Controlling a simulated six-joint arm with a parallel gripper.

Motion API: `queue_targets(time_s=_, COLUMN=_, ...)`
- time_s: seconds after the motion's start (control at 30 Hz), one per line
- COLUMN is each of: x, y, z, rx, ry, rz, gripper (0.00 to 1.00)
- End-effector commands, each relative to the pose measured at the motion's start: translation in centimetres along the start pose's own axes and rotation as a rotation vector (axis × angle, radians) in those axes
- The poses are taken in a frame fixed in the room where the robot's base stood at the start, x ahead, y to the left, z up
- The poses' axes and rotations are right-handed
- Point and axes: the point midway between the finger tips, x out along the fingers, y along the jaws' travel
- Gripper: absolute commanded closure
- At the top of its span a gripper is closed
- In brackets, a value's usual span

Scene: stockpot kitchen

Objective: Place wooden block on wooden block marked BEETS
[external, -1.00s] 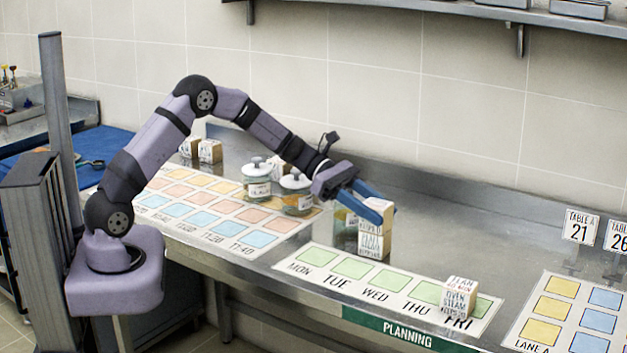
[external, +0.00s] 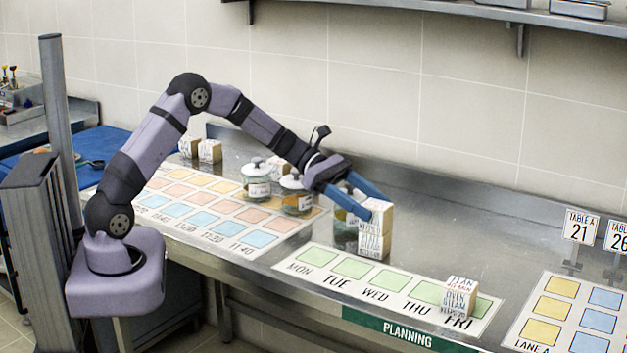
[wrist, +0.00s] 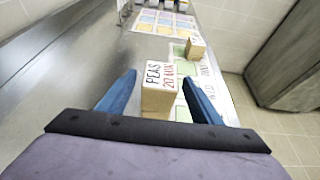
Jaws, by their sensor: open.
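Two pale wooden blocks stand stacked on the counter, the upper block (external: 378,214) resting on the lower block (external: 373,244). In the wrist view the block marked PEAS (wrist: 160,88) shows between my fingers, which stand apart on either side of it. My gripper (external: 368,206) has blue fingers and is open beside the upper block. I cannot read the lower block's label, so I cannot confirm BEETS. Another lettered wooden block (external: 459,297) stands on the weekday mat near FRI; a block also shows farther off in the wrist view (wrist: 195,48).
The weekday mat (external: 325,278) lies in front of the stack. A lidded jar (external: 343,232) stands just left of the stack, partly hidden; two more jars (external: 257,187) stand farther left. Table signs (external: 581,227) stand at right. The counter behind the stack is clear.

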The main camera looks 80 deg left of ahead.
Motion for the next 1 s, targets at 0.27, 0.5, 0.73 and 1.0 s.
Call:
queue_targets(time_s=0.27, x=-5.2, y=0.1, z=-0.1, rx=0.000, ry=-0.001, rz=0.004, gripper=0.41)
queue_targets(time_s=0.5, x=-8.3, y=0.1, z=-0.1, rx=0.000, ry=-0.001, rz=0.001, gripper=0.41)
queue_targets(time_s=0.73, x=-9.4, y=0.0, z=0.0, rx=0.000, ry=-0.001, rz=0.000, gripper=0.41)
queue_targets(time_s=1.0, x=-8.9, y=-0.9, z=-0.2, rx=0.026, ry=0.025, rz=-0.019, gripper=0.41)
